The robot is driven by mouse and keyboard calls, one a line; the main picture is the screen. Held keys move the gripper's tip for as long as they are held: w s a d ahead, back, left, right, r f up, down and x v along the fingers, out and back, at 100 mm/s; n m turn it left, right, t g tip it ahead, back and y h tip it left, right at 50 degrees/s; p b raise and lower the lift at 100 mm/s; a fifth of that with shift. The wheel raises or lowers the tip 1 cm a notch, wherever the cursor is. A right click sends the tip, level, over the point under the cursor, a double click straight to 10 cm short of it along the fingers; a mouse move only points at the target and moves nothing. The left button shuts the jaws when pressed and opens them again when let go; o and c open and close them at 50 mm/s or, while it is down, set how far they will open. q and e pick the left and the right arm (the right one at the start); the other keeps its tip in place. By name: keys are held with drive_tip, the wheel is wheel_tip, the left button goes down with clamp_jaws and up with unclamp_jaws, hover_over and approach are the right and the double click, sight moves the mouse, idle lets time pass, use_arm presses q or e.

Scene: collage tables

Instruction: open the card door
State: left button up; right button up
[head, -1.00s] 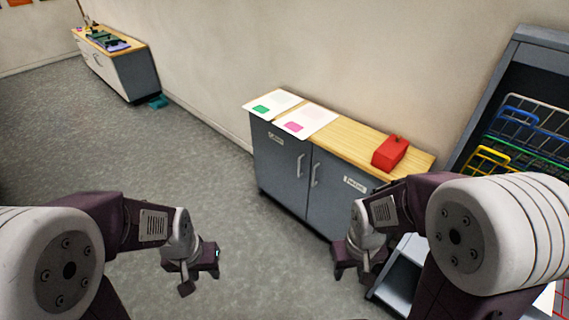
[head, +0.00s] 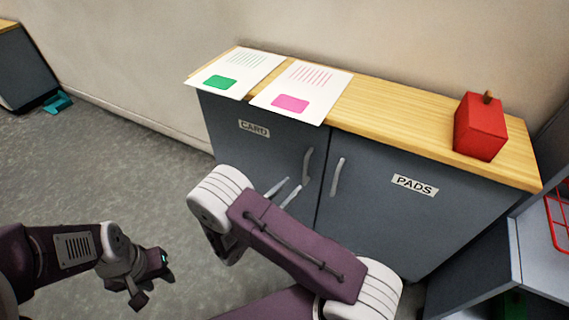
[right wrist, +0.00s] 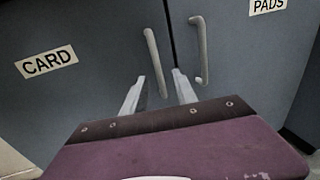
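The grey card door (head: 250,165) is the left door of the low cabinet, marked CARD, and it is shut. Its pale upright handle (head: 307,165) is near the door's right edge; the handle also shows in the right wrist view (right wrist: 154,62). My right gripper (head: 288,189) is open and empty in front of this door, just left of and below the handle. In the right wrist view its fingertips (right wrist: 159,76) lie on either side of the handle's lower part; I cannot tell whether they touch it. My left gripper (head: 154,285) is low at the left, away from the cabinet; its finger gap is unclear.
The PADS door (head: 400,205) with its own handle (head: 337,177) adjoins on the right. Two printed sheets and a red box (head: 480,127) lie on the wooden top. A grey shelf unit (head: 530,245) stands at right.

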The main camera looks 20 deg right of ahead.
sight(304, 172)
drive_tip(key=b+x, duration=0.2)
drive_tip(key=x, duration=0.6)
drive_tip(key=shift+w+b, duration=0.2)
drive_tip(key=shift+b, duration=0.15)
drive_tip(key=shift+w+d+r, duration=0.1)
drive_tip(key=shift+w+d, duration=0.1)
drive_tip(key=shift+c, duration=0.3)
clamp_jaws()
idle(0.6)
